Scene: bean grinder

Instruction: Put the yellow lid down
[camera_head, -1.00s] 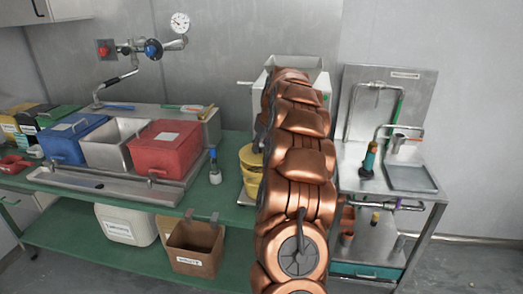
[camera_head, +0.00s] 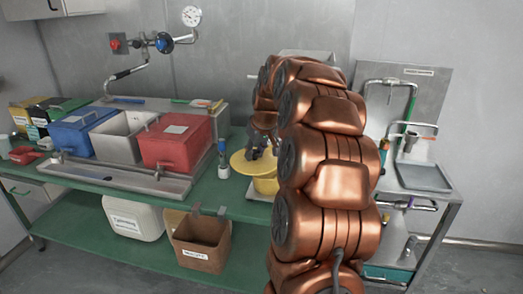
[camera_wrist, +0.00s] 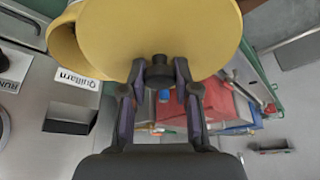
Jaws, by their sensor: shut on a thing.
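The yellow lid (camera_head: 242,165) is a round disc, tilted in the head view beside my arm. In the wrist view the yellow lid (camera_wrist: 160,25) fills the top middle, with a dark knob (camera_wrist: 158,67) at its near edge. My gripper (camera_wrist: 160,75) is shut on this knob. In the head view my gripper (camera_head: 259,147) shows only partly, above the lid. A yellow container (camera_head: 266,187) stands just below and behind the lid; whether they touch cannot be told. Part of the yellow container (camera_wrist: 63,42) shows left of the lid in the wrist view.
Blue (camera_head: 78,133), grey (camera_head: 117,142) and red bins (camera_head: 174,146) stand in a metal tray on the left. A small bottle (camera_head: 223,168) stands between the red bin and the lid. A metal sink unit (camera_head: 425,178) is at right. Some green bench top (camera_head: 215,195) is bare.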

